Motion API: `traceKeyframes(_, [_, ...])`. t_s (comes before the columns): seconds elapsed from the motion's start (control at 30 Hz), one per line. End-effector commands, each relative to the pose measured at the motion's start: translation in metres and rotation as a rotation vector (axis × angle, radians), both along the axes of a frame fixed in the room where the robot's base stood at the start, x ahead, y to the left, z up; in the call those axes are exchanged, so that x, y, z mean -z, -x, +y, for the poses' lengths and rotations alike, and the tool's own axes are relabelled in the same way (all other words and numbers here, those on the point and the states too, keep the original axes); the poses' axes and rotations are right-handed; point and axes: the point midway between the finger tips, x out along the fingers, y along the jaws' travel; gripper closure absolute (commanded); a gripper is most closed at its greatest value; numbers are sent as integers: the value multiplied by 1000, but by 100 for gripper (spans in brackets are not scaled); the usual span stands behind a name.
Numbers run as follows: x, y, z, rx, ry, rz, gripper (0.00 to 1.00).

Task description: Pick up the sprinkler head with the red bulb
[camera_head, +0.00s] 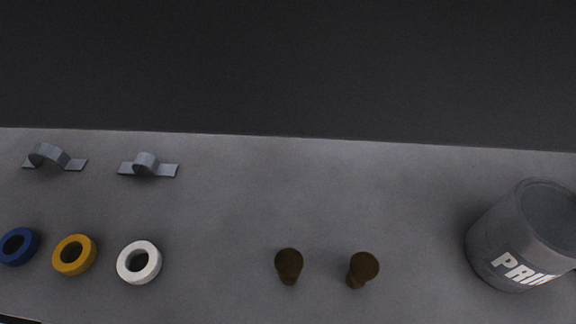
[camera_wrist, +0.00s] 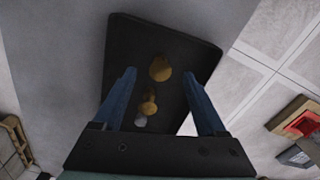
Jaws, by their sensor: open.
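Two small dark brown knob-like pieces, a left one (camera_head: 289,264) and a right one (camera_head: 362,268), stand on the grey surface in the head view; they may be sprinkler heads, but no bulb colour shows. In the wrist view my gripper (camera_wrist: 159,74) is open and empty, its two blue fingers spread over a dark board or tray (camera_wrist: 127,41). A larger brass piece (camera_wrist: 160,68) lies on it between the fingertips in the picture. A smaller brass piece (camera_wrist: 148,105) and a grey one (camera_wrist: 141,121) show nearer the palm. I see no red bulb. My gripper is outside the head view.
Blue (camera_head: 18,258), yellow (camera_head: 62,264) and white (camera_head: 123,263) rings lie at the left of the grey surface (camera_head: 225,210). Two grey clamps (camera_head: 48,155) (camera_head: 146,164) lie behind them. A grey bucket (camera_head: 490,250) stands at right. A red item (camera_wrist: 302,122) shows in the wrist view.

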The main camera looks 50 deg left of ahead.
Motion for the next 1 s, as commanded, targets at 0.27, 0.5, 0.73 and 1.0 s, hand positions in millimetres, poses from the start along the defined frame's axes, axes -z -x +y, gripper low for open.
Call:
traceKeyframes(0.27, [27, 2, 1, 0, 1, 2, 26])
traceKeyframes(0.5, [57, 4, 3, 0, 0, 0, 26])
traceKeyframes(0.73, [63, 4, 3, 1, -1, -2, 26])
traceKeyframes(1.0, [63, 4, 3, 1, -1, -2, 53])
